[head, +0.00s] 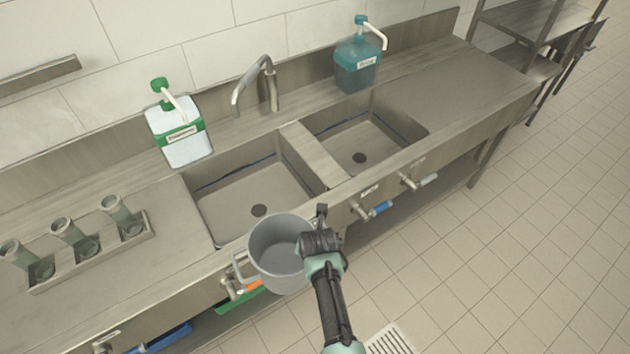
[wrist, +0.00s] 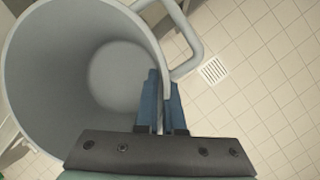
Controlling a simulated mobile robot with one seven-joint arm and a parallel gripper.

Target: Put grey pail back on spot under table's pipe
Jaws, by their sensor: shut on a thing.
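The grey pail (head: 279,262) is in front of the sink table, near the left basin's front edge. Its open top shows in the head view, and its inside looks empty. My gripper (head: 321,230) is at the pail's right side. In the wrist view the two blue fingers of my gripper (wrist: 163,108) are shut on the wall of the pail (wrist: 60,75), near a looped handle. The table (head: 345,200) has pipes with valves along its front, one with a blue lever (head: 381,208). The spot under the pipe cannot be made out.
A floor drain grate (head: 388,341) lies at the bottom; it also shows in the wrist view (wrist: 214,70). A white-green dispenser (head: 181,135) and a teal dispenser (head: 357,65) stand on the table, with a tray of cups (head: 88,252) at left. The tiled floor at right is clear.

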